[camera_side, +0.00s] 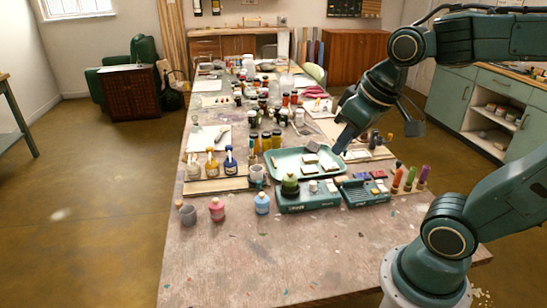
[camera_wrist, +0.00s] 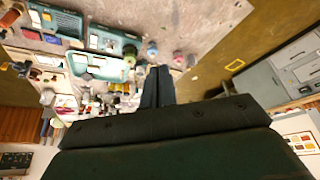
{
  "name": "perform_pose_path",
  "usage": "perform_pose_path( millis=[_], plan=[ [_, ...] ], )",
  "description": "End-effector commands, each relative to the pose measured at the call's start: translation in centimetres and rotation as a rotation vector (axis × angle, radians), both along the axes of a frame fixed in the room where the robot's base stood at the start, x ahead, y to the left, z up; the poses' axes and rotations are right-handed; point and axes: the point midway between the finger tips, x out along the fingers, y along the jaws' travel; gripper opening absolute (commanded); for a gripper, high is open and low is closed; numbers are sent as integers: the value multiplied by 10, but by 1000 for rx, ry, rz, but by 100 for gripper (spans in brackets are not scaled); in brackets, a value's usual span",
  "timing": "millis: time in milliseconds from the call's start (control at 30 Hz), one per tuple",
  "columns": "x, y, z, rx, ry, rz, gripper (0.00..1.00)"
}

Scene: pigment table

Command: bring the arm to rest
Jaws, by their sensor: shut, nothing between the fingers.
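My gripper (camera_side: 343,146) hangs from the arm at the right, above the right end of a teal tray (camera_side: 275,163) on the long table (camera_side: 230,260). Its fingers point down. In the wrist view the fingers of my gripper (camera_wrist: 157,87) lie together, with nothing between them. I cannot tell from the side view how far the fingertips are above the tray.
Small pale blocks lie in the tray. Several bottles crowd the table behind. The table's near end is clear.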

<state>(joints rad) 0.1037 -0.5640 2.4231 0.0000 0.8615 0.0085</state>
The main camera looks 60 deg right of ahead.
Motion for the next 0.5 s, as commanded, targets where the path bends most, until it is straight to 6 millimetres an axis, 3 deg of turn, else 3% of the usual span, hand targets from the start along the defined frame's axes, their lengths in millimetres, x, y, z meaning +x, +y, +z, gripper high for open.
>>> perform_pose_path(
  millis=[200, 500],
  plan=[
    [-28, 17, 3, -6, -52, 81, 0],
    [-39, 23, 3, -7, -70, 113, 0]
  ],
)
